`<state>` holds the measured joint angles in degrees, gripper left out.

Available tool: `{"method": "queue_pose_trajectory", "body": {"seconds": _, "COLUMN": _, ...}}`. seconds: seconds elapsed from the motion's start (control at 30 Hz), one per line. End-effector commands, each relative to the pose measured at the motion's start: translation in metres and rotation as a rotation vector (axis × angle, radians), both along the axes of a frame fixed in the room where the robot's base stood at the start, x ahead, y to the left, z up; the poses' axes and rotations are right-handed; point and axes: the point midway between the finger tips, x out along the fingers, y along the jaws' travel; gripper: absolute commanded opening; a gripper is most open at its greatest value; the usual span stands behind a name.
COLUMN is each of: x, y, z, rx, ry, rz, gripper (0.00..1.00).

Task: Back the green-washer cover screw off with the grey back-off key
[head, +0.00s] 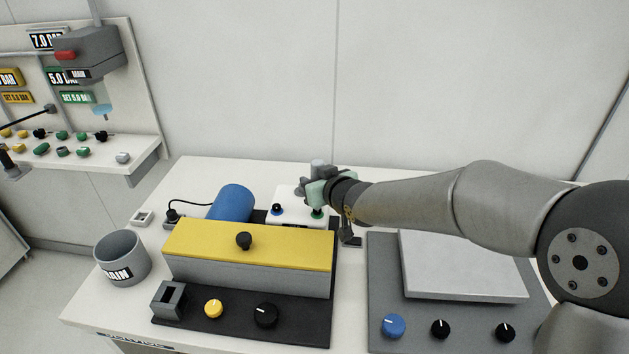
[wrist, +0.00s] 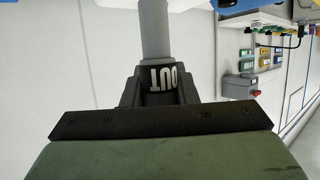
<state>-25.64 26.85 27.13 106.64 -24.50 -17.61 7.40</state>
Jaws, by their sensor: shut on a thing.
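My gripper (head: 316,186) is shut on the grey back-off key, whose grey round top (head: 318,165) stands up above the fingers. In the wrist view, the key's grey shaft (wrist: 155,30) and its dark band lettered OUT (wrist: 164,79) show between the fingers (wrist: 160,95). The green-washer cover screw (head: 317,212) sits on a white cover (head: 296,218), just below my gripper. A blue-washer screw (head: 277,209) is left of it on the same cover. My gripper hides the key's lower end, so I cannot tell whether it touches the screw.
A yellow-topped grey box (head: 205,243) with a black knob stands in front of the cover, and a blue cylinder (head: 233,202) to its left. A cup lettered DRAIN (head: 122,258) is at the bench's left. A grey plate (head: 463,267) lies at right.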

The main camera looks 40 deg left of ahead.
Motion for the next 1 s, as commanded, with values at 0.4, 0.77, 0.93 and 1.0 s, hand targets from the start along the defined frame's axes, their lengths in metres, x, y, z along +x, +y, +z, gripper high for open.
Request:
{"method": "queue_pose_trajectory", "body": {"seconds": 0.4, "x": 0.0, "y": 0.0, "z": 0.027, "rx": 0.001, "ry": -0.002, "rz": 0.0, "gripper": 0.0}}
{"method": "queue_pose_trajectory", "body": {"seconds": 0.77, "x": 0.0, "y": 0.0, "z": 0.052, "rx": 0.0, "ry": -0.002, "rz": -0.001, "gripper": 0.0}}
{"method": "queue_pose_trajectory", "body": {"seconds": 0.93, "x": 0.0, "y": 0.0, "z": 0.061, "rx": 0.001, "ry": -0.002, "rz": 0.0, "gripper": 0.0}}
{"method": "queue_pose_trajectory", "body": {"seconds": 1.0, "x": 0.0, "y": 0.0, "z": 0.061, "rx": 0.001, "ry": 0.0, "rz": 0.0, "gripper": 0.0}}
